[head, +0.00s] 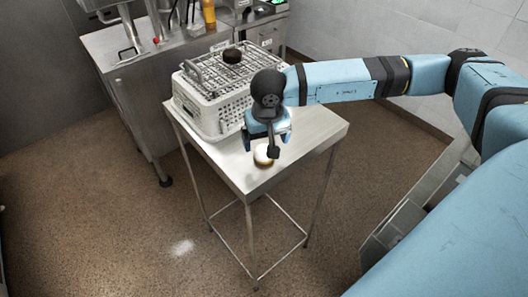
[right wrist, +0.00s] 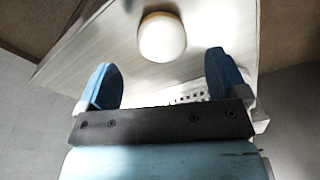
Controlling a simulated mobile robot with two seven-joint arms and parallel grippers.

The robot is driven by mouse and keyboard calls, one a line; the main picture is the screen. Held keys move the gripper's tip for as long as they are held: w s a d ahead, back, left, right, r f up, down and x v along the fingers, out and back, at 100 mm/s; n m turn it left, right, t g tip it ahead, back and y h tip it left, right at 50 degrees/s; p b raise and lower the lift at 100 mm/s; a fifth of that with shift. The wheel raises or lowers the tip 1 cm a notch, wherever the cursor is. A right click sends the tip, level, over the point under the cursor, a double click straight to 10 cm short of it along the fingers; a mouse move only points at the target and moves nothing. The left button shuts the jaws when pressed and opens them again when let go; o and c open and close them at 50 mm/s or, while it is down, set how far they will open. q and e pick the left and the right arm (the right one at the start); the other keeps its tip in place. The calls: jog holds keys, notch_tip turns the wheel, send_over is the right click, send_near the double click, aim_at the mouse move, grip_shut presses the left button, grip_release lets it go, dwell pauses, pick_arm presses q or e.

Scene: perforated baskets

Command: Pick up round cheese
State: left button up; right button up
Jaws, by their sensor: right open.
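The round cheese (head: 262,156) is a small pale disc with a brownish side, lying on the steel table (head: 310,135) near its front edge. In the right wrist view the round cheese (right wrist: 162,37) shows whole, a little beyond and between the two blue fingertips. My right gripper (head: 268,140) is open and above the table, close to the cheese, with its arm coming in from the right. In the right wrist view the right gripper (right wrist: 166,75) has its fingers wide apart with nothing between them. My left gripper is not in view.
A white perforated basket (head: 205,118) stands on the table behind the gripper, with a wire rack and a dark round item (head: 232,56) on top. A steel counter (head: 110,50) with an orange bottle (head: 208,13) stands behind. The table's right side is clear.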

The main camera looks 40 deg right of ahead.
aim_at(264, 150)
jog(key=f, duration=0.3)
jog(key=f+p, duration=0.1)
jog(key=f, duration=0.1)
jog(key=shift+w, duration=0.4)
jog(key=shift+r, duration=0.1)
jog(key=c, duration=1.1)
